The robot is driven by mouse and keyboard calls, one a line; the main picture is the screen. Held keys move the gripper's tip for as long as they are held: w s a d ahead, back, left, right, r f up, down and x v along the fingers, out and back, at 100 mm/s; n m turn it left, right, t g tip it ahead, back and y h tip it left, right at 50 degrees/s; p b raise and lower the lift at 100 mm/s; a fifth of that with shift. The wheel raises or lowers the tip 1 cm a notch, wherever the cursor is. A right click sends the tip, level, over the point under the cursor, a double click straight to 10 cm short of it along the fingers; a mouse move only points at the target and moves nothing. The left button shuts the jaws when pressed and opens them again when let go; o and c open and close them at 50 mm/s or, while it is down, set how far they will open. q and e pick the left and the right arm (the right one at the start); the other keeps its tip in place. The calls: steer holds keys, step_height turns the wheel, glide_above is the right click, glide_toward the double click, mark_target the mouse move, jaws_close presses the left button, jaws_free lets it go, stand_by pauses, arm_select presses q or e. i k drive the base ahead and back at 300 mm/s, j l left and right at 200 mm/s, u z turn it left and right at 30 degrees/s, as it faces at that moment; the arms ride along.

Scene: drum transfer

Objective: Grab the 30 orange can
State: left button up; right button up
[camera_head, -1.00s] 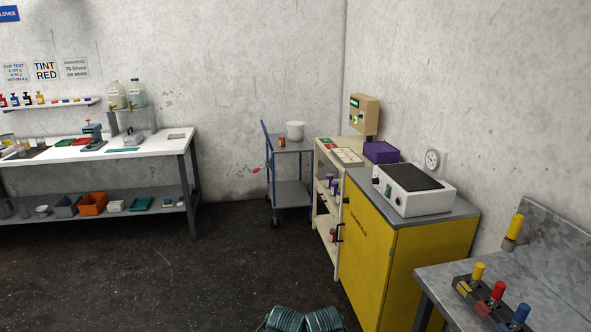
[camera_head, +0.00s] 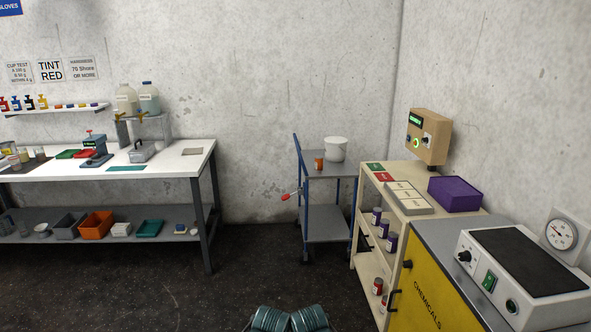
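A small orange can (camera_head: 319,164) stands upright on the top shelf of the blue-framed cart (camera_head: 326,215), just left of a white bucket (camera_head: 336,149). It is too small for me to read any number on it. Neither of my grippers shows clearly; only teal ribbed parts, which seem to be mine, show at the bottom middle, well short of the cart.
A white workbench (camera_head: 178,164) stands left, with an orange bin (camera_head: 97,225) on its lower shelf. A cream shelf unit (camera_head: 369,267) and yellow cabinet (camera_head: 418,297) stand right, with a purple box (camera_head: 455,194) on top. Dark floor (camera_head: 190,295) before the cart is clear.

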mark_target(319, 159)
steer(key=i, duration=1.8)
steer(key=i+j+z, duration=0.1)
steer(key=i+z, duration=0.15)
steer(key=i, duration=0.25)
steer(key=i+j+z, duration=0.25)
steer(key=i, duration=0.3)
steer(key=i+j+z, duration=0.25)
steer(key=i, duration=0.25)
steer(key=i+j+z, duration=0.25)
steer(key=i, duration=0.25)
